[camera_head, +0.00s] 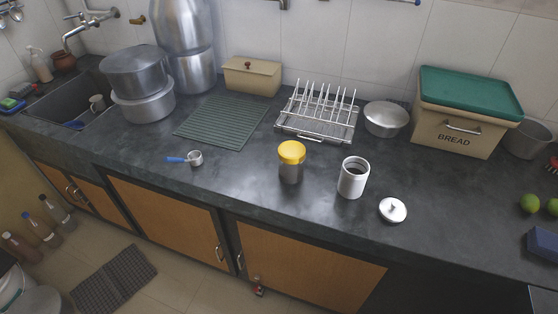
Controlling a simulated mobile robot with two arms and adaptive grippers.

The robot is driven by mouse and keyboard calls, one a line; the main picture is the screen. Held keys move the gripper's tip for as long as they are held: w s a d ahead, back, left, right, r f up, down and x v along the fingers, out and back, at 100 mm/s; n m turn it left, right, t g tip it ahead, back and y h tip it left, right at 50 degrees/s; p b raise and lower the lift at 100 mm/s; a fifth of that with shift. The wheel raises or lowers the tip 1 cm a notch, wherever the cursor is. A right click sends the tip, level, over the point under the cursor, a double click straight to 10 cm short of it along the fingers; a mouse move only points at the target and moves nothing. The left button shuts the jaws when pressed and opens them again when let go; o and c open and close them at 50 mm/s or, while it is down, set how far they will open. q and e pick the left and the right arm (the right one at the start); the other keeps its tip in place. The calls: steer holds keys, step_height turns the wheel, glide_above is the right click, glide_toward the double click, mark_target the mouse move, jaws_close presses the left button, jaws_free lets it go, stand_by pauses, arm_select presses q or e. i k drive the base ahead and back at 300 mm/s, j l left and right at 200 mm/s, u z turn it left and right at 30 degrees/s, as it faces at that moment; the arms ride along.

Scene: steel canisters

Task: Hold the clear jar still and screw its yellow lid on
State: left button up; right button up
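A clear jar (291,174) stands upright on the dark countertop, near its front edge. Its yellow lid (292,152) sits on top of the jar's mouth; I cannot tell whether the lid is threaded on. The jar looks greyish and see-through below the lid. Neither of my grippers is in the head view, and nothing touches the jar.
Right of the jar stand an open steel canister (353,178) and its loose lid (392,210). A blue-handled scoop (187,158) lies to the left. Behind are a dish rack (318,112), a steel bowl (386,118) and a bread box (456,133). The counter between scoop and jar is clear.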

mark_target(291, 174)
steer(key=j, duration=0.8)
steer(key=i+j, duration=0.1)
steer(key=j, duration=0.7)
steer(key=z, duration=1.2)
